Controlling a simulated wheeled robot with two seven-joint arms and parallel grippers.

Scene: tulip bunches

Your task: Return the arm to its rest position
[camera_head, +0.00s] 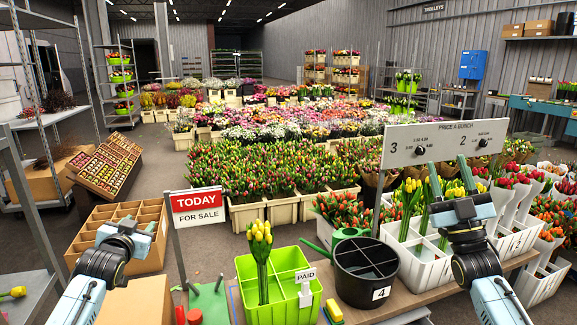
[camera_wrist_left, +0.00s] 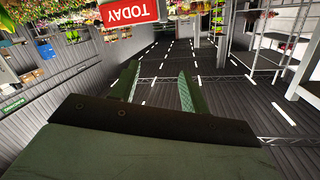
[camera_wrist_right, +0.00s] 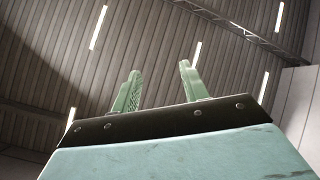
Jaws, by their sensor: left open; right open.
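My left gripper (camera_head: 128,228) is raised at the left, in front of a cardboard divider box and left of the red-and-white sale sign. It is open and empty in the left wrist view (camera_wrist_left: 158,76). My right gripper (camera_head: 450,176) is raised at the right in front of the white tulip crates. It points upward, open and empty, with only the roof behind it in the right wrist view (camera_wrist_right: 160,70). A yellow tulip bunch (camera_head: 261,243) stands upright in the lime-green divided crate (camera_head: 249,312), apart from both grippers.
A PAID tag (camera_head: 306,278) is at the green crate. A black bucket (camera_head: 366,289) marked 4 stands beside it on the bench. The sale sign (camera_head: 198,206) rises near my left gripper; the price board (camera_head: 443,143) and white crates (camera_head: 418,270) are near my right one.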

